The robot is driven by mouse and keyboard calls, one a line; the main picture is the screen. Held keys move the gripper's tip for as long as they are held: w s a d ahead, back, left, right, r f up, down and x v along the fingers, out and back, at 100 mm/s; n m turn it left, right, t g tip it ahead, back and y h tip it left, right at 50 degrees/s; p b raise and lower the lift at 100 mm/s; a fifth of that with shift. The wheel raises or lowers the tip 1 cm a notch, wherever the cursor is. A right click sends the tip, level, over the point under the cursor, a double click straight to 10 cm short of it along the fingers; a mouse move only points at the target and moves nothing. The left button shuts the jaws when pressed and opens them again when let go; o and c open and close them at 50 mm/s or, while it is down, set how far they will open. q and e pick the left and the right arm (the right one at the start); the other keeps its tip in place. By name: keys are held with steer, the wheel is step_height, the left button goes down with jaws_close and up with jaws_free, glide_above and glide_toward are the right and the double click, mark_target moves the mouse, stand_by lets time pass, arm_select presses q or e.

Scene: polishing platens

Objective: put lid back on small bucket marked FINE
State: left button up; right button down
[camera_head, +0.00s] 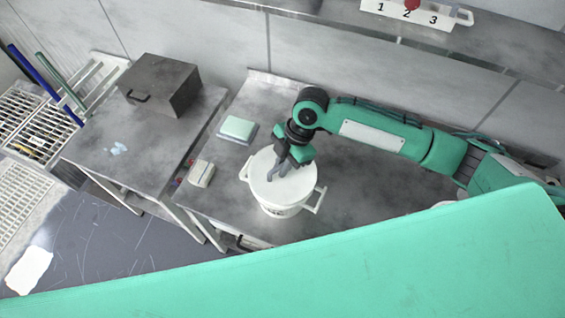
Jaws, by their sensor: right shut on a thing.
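A white bucket (281,210) with side handles stands on the grey metal bench, below the middle of the view. Dark marking shows on its side, too small to read. A round white lid (262,186) lies over the bucket's mouth; I cannot tell whether it is seated or held just above the rim. My right gripper (279,172) comes down from above and is shut on the lid near its middle. The fingers hide the part they grip. My left gripper is not in view.
A pale green pad (237,128) and a small whitish block (201,173) lie left of the bucket. A dark metal box (160,86) stands on the left bench. A white rack (408,14) numbered 1, 2, 3 is at the back. The bench right of the bucket is mostly clear.

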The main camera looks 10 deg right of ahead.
steer(key=shift+f+p, duration=0.15)
steer(key=shift+p, duration=0.7)
stand_by(1.7)
stand_by(0.4)
steer(key=c, duration=0.9)
jaws_free()
steer(key=shift+r+p, duration=3.35)
steer(key=shift+r, duration=0.15)
jaws_close()
